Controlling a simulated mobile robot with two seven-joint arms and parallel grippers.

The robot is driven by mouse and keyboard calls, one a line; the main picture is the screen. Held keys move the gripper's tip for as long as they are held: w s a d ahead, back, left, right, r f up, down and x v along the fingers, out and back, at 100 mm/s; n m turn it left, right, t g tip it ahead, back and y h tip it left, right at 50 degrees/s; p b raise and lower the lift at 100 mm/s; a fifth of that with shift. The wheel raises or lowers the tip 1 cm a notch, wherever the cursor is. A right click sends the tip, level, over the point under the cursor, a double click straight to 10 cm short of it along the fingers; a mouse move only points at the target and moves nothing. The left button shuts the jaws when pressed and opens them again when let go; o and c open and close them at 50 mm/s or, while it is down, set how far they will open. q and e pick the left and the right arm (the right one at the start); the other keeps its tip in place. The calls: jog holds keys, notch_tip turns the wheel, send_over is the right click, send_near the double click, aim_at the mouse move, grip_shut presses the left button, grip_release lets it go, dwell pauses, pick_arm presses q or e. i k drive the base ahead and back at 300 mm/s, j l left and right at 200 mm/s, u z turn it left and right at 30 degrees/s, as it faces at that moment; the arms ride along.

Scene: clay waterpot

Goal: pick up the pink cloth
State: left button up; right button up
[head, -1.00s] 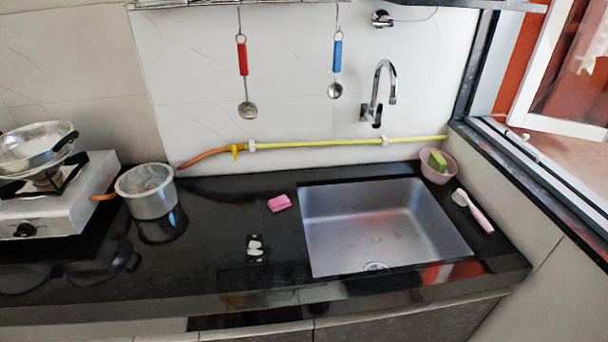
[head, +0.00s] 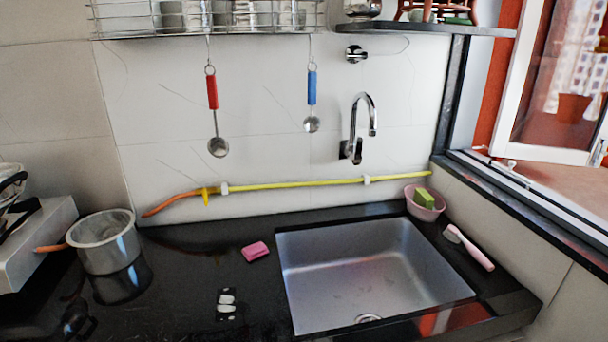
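The pink cloth (head: 255,252) is a small folded piece lying on the black countertop, just left of the sink's back left corner. Nothing covers it. Neither of my grippers shows in the head view, so nothing is seen touching the cloth.
The steel sink (head: 365,275) is right of the cloth. A metal pot (head: 102,245) stands at the left beside the stove (head: 35,240). A pink bowl (head: 425,205) with a green sponge and a pink brush (head: 470,248) are right of the sink. The faucet (head: 358,130) juts from the wall.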

aim_at(253, 252)
jog(key=k+j+z, duration=0.15)
jog(key=j+z, duration=0.2)
jog(key=j, duration=0.15)
jog(key=k+j+z, duration=0.25)
jog(key=j+z, duration=0.15)
jog(key=k+j+z, duration=0.35)
jog(key=i+j, duration=0.05)
jog(key=j, duration=0.05)
